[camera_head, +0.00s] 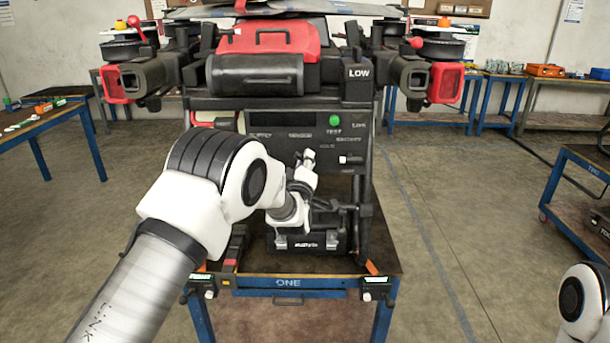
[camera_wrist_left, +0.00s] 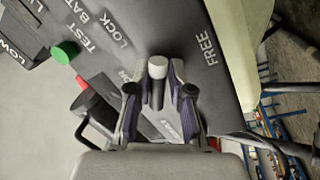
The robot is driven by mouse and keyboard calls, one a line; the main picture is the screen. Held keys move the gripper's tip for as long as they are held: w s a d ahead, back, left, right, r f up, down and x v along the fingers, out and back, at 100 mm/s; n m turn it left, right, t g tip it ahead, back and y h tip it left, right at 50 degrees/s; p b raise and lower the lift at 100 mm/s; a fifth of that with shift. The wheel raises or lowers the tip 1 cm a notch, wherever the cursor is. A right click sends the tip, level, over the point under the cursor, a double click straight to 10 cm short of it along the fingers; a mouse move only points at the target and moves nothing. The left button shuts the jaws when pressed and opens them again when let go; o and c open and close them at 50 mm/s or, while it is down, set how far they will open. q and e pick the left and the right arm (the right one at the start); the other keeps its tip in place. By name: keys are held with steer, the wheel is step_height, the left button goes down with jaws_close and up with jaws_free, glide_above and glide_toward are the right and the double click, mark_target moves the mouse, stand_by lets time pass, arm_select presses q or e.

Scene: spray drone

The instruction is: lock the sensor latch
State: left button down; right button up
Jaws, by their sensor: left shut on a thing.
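The sensor latch (camera_wrist_left: 157,70) is a dark stem with a white tip, seen in the left wrist view between the printed words LOCK and FREE. My left gripper (camera_wrist_left: 160,91) has its two fingers on either side of the stem and is shut on it. In the head view my left gripper (camera_head: 304,162) reaches the front panel (camera_head: 272,124) of the drone below the printed labels. The gripper and wrist hide the latch there. My right gripper is out of view.
A green button (camera_head: 335,120) sits on the panel, near a small white handle (camera_head: 350,159). The drone's red and black body (camera_head: 265,45) is above. A blue-edged table (camera_head: 290,282) marked ONE stands below. Open floor lies to the right.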

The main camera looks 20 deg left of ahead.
arm_select(q)
steer(key=n+y+b, duration=0.1)
steer(key=n+b, duration=0.2)
steer(key=n, duration=0.1)
steer(key=shift+f+b, duration=0.2)
steer(key=shift+b, duration=0.2)
steer(key=shift+r+n+y+b, duration=0.15)
steer(key=shift+n+y+b, duration=0.15)
steer(key=shift+n+b, duration=0.6)
steer(key=shift+r+n+y+b, duration=0.1)
steer(key=shift+n+y+b, duration=0.35)
steer(key=shift+n, duration=0.75)
steer(key=c, duration=1.1)
jaws_free()
steer(key=shift+s, duration=0.1)
steer(key=v, duration=1.2)
steer(key=shift+r, duration=0.1)
